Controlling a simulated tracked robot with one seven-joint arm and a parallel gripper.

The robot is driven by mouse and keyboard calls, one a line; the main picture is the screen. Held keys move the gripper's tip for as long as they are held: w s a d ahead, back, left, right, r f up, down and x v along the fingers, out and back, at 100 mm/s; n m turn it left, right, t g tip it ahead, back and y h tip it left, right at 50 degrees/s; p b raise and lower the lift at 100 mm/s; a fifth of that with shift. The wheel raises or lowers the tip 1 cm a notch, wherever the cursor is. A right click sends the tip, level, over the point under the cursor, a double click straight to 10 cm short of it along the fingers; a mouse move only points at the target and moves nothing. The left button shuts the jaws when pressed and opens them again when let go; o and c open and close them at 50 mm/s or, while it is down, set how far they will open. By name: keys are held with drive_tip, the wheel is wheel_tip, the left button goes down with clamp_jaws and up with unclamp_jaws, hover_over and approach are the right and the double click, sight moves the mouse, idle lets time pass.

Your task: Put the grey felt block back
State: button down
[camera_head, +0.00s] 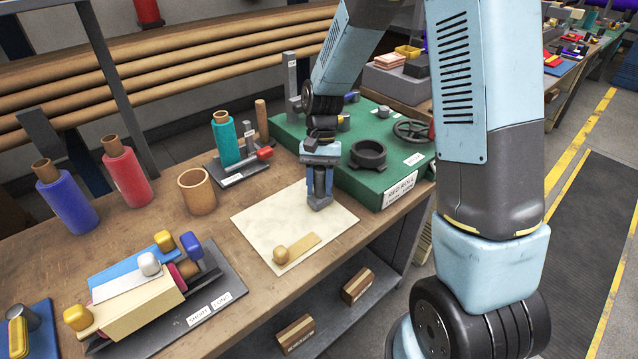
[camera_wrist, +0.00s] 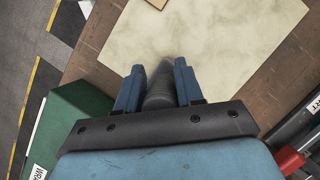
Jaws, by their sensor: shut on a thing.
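My gripper (camera_head: 319,186) points down over the far right part of a cream sheet (camera_head: 262,222) on the wooden workbench. It is shut on the grey felt block (camera_head: 320,202), which shows just below the fingers. I cannot tell whether the block touches the sheet. In the wrist view the block (camera_wrist: 160,92) sits between the two blue fingers of my gripper (camera_wrist: 157,84), its darker, rounded side facing the camera.
A green board (camera_head: 290,128) with a black ring (camera_head: 368,154) and a handwheel stands close behind my gripper. A dark rack (camera_head: 225,284) with several knobbed tools lies front left.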

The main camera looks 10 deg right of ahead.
drive_tip(key=c, duration=0.6)
unclamp_jaws()
drive_tip(key=shift+c, duration=0.2)
drive_tip(key=v, duration=1.3)
drive_tip(key=shift+w+r, duration=0.2)
drive_tip(key=shift+r, duration=0.1)
